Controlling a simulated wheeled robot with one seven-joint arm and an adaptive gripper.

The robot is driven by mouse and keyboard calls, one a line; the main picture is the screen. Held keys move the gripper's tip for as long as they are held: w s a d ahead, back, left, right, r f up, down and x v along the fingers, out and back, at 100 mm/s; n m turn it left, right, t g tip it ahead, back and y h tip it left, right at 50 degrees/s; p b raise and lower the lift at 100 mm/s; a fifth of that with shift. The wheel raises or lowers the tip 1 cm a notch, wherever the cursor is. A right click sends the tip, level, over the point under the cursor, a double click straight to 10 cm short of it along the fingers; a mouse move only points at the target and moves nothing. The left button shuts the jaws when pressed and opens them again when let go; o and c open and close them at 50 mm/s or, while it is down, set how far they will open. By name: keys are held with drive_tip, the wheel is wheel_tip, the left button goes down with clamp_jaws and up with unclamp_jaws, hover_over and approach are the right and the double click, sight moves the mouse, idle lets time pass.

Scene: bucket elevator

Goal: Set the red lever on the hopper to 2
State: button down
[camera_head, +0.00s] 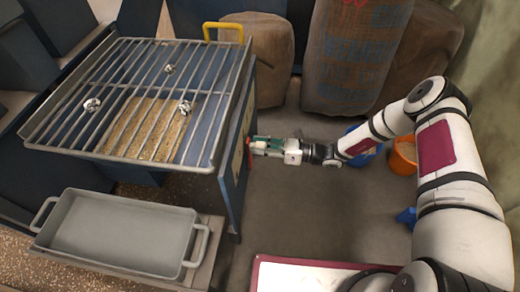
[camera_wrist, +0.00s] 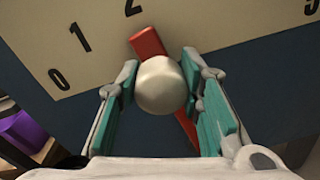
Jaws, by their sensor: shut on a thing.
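The hopper (camera_head: 232,180) stands at the left in the head view, with a metal grate on top. My gripper (camera_head: 256,147) is at its right side panel. In the wrist view, the red lever (camera_wrist: 149,43) has a round pale knob (camera_wrist: 161,84). My gripper (camera_wrist: 160,98) has one teal-padded finger on each side of the knob and is shut on it. The lever's upper tip lies just below and right of the "2" on the pale scale plate (camera_wrist: 215,22). The numbers 0, 1 and 5 also show. Part of the lever is hidden behind the knob.
A grey tray (camera_head: 120,235) with handles sits below the grate. Sacks (camera_head: 355,55) stand behind. An orange bucket (camera_head: 403,156) and blue objects are near my arm. A purple object (camera_wrist: 28,130) shows at the left in the wrist view.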

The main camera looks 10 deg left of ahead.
drive_tip(key=shift+w, duration=0.2)
drive_tip(key=c, duration=1.1)
unclamp_jaws()
drive_tip(key=shift+d, duration=0.15)
drive_tip(key=d, duration=1.1)
drive_tip(key=shift+s+d+r, duration=0.15)
drive_tip(key=shift+s+d, duration=0.25)
drive_tip(key=shift+s, duration=0.05)
drive_tip(key=shift+r, duration=0.1)
